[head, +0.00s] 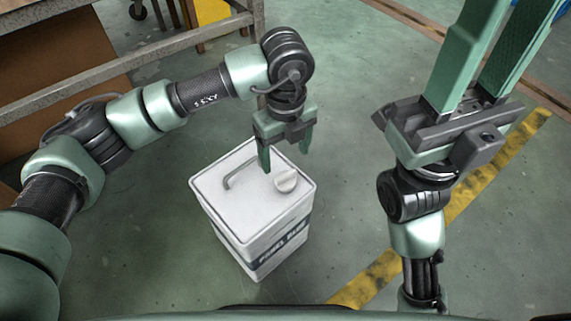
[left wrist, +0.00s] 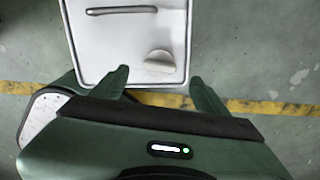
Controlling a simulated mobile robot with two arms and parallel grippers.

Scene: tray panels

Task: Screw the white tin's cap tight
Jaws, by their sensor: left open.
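The white tin (head: 235,200) stands upright on the floor, with a bent handle and a dark printed band on its side. Its round white cap (head: 286,180) sits on the top near the right corner. My left gripper (head: 285,162) points down close above the cap, its fingers apart and empty. In the left wrist view the cap (left wrist: 158,62) shows just ahead of and between the two fingertips (left wrist: 159,76); I cannot tell whether they touch it. My right gripper (head: 515,12) points up at the right, its fingers apart with nothing between them; its tips reach the frame's top edge.
A metal-framed bench (head: 130,60) with a brown panel stands at the upper left, behind my left arm. A worn yellow line (head: 480,180) runs diagonally across the floor at the right. The floor around the tin is clear.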

